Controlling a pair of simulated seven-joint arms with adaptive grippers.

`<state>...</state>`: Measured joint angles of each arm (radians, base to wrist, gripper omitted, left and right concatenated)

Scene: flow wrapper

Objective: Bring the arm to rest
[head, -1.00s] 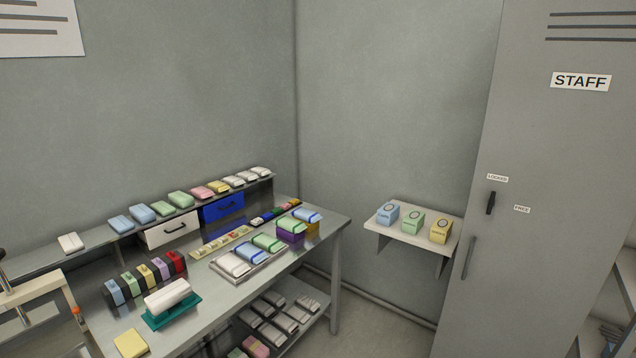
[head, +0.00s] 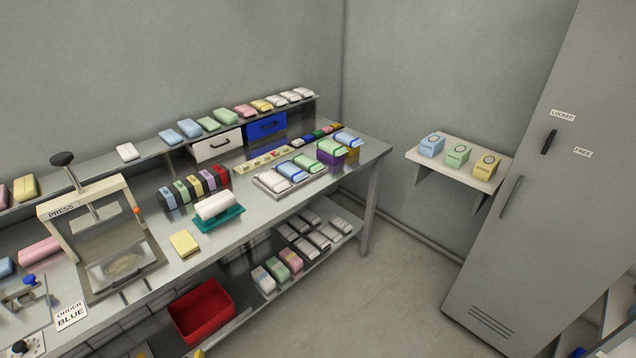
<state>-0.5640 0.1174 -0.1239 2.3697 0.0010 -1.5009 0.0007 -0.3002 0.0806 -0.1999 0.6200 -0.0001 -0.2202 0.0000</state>
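Neither of my grippers shows in the head view, and I cannot see what either one holds. No part of my arms is clearly in view. The metal workbench (head: 265,212) runs from the lower left to the middle, with a press (head: 100,235) standing on its left part.
A grey locker (head: 530,220) stands at the right, and a wall shelf (head: 470,174) with three boxes is beside it. A red bin (head: 203,311) sits on the bench's lower shelf. A white-topped teal stand (head: 219,219) is on the bench. The floor (head: 400,300) between bench and locker is clear.

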